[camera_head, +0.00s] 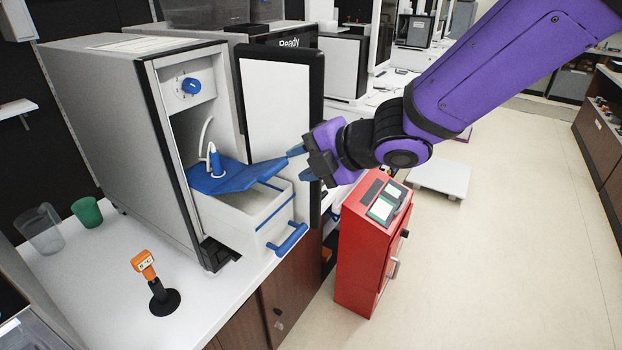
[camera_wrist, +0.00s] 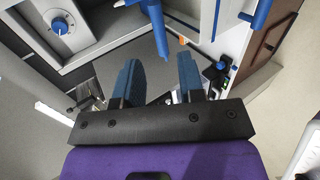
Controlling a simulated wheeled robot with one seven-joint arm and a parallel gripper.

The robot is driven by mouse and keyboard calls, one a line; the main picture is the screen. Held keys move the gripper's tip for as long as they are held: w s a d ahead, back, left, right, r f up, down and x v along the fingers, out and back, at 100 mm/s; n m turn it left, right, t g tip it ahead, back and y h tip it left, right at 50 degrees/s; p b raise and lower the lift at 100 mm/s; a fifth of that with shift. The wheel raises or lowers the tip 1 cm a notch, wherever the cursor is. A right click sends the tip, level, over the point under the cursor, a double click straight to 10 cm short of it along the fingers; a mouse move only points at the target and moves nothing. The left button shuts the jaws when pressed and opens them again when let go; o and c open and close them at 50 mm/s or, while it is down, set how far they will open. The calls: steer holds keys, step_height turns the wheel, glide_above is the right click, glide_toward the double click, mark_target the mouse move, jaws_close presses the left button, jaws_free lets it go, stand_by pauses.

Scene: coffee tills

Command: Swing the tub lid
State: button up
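The white tub (camera_head: 255,215) sits pulled out of the grey machine, with a blue handle (camera_head: 287,240) on its front. The blue tub lid (camera_head: 225,178) is tilted, its front edge raised above the tub. My gripper (camera_head: 303,163) is at the lid's front right edge, with its blue fingers apart. In the wrist view the fingers of my gripper (camera_wrist: 158,75) have a clear gap between them. A blue strip that looks like the lid (camera_wrist: 157,35) seen nearly edge-on points toward that gap. Whether a finger touches the lid cannot be told.
The machine's door (camera_head: 280,105) stands open behind the lid. A blue dial (camera_head: 190,86) is above the tub opening. An orange-headed device (camera_head: 147,265), a green cup (camera_head: 87,212) and a clear cup (camera_head: 40,230) stand on the counter. A red cabinet (camera_head: 365,250) stands below my arm.

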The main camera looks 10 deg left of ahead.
mark_target(277, 169)
steer(key=x, duration=0.7)
steer(key=shift+w+a+f, duration=0.1)
steer(key=shift+f, duration=0.05)
jaws_close()
steer(key=shift+s+d+f, duration=0.1)
steer(key=shift+d+f, duration=0.1)
steer(key=shift+f, duration=0.4)
steer(key=shift+s+d+f, duration=0.1)
steer(key=shift+d+f, duration=0.15)
steer(key=shift+f, duration=0.3)
steer(key=shift+s+d+f, duration=0.1)
steer(key=shift+d+f, duration=0.1)
steer(key=shift+f, duration=0.4)
steer(key=shift+f, duration=0.1)
steer(key=shift+d+f, duration=0.15)
steer(key=shift+f, duration=1.25)
steer(key=shift+c, duration=1.7)
jaws_free()
steer(key=shift+f, duration=0.2)
steer(key=o, duration=0.5)
